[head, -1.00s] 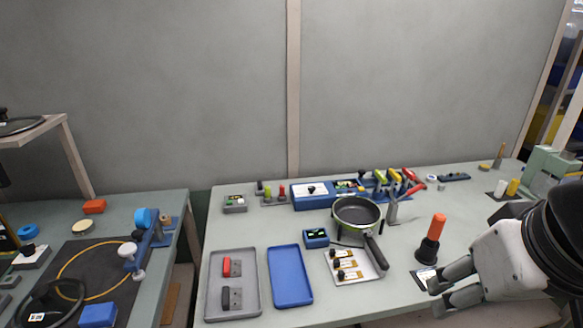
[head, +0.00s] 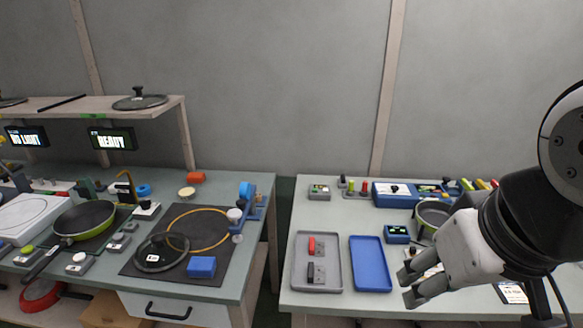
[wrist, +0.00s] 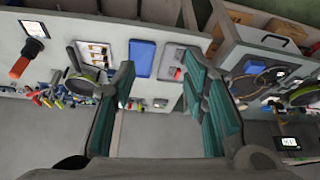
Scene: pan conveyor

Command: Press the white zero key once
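No key with a readable zero label shows; I cannot tell which control is the white zero key. A small grey box with a white round button (head: 79,257) sits at the front of the left table. My gripper (head: 408,288) is at the right in the head view, in front of the right table, well away from these boxes. Its fingers are apart and empty. The wrist view shows its teal finger pads (wrist: 163,95) spread with nothing between them.
A green pan (head: 84,219), a glass lid (head: 161,253) and a blue block (head: 201,266) are on the left table (head: 255,180). A shelf with a READY display (head: 111,140) stands behind. A grey tray (head: 300,283) and a blue tray (head: 371,264) lie on the right table. A gap separates the tables.

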